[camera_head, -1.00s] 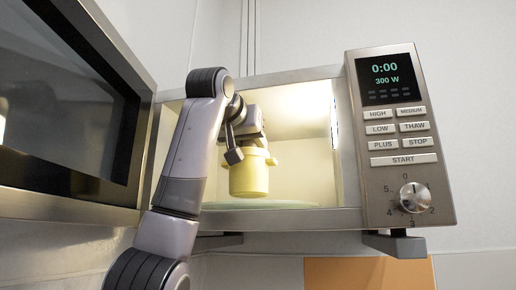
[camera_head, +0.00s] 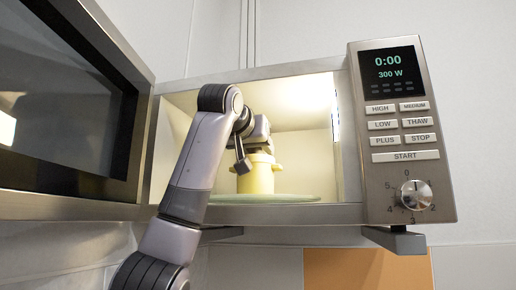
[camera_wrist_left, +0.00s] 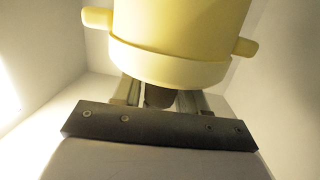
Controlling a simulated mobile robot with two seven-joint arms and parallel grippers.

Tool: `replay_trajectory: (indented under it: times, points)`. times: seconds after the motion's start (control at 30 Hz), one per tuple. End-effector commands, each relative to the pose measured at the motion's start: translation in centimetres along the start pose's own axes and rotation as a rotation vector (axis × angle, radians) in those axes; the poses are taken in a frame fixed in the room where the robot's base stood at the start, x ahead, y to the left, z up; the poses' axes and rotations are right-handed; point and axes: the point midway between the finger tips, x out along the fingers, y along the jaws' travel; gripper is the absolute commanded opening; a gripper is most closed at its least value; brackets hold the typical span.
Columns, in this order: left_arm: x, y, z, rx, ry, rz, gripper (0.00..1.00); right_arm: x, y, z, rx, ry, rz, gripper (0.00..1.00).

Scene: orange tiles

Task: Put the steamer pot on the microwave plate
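The yellow steamer pot (camera_head: 256,180) is inside the open microwave, over the round greenish glass plate (camera_head: 285,198). Its base looks at or just above the plate; I cannot tell if they touch. My left gripper (camera_head: 244,160) reaches in from the left and is at the pot's upper part. In the left wrist view the pot (camera_wrist_left: 165,40) fills the top middle, with a small handle on each side, and the gripper (camera_wrist_left: 160,98) is against its near rim. The gripper appears shut on the pot's rim; the fingertips are partly hidden. My right gripper is not in view.
The microwave door (camera_head: 70,110) stands open on the left, beside my left arm. The control panel (camera_head: 402,140) is on the right and reads 0:00 and 300 W. The cavity's right side is free. An orange tile (camera_head: 368,270) shows below.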

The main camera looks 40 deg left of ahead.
Motion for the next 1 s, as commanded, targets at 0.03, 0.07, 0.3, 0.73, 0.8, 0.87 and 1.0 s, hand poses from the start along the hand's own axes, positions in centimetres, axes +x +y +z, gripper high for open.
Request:
replay_trajectory:
  times: [0.03, 0.07, 0.3, 0.73, 0.8, 0.87, 1.0]
  points:
    - [0.0, 0.0, 0.0, 0.001, -0.001, 0.000, 0.60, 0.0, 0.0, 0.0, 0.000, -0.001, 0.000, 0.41]
    - [0.0, 0.0, 0.0, 0.001, -0.001, 0.000, 0.60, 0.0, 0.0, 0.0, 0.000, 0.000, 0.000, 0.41]
    - [0.0, 0.0, -0.1, 0.001, -0.001, 0.000, 0.60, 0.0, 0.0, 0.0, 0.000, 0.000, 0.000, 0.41]
    - [-6.1, 0.1, -0.1, -0.001, 0.006, 0.003, 0.60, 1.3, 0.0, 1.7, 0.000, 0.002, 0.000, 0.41]
    - [-7.7, 0.1, -0.1, 0.000, 0.005, 0.003, 0.60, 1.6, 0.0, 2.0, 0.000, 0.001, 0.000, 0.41]
    - [-8.8, 0.1, -0.1, 0.001, 0.004, 0.002, 0.60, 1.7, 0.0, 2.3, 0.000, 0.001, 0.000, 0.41]
    - [-10.8, 0.0, -0.2, 0.000, 0.002, 0.001, 0.60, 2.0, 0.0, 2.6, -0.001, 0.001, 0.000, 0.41]
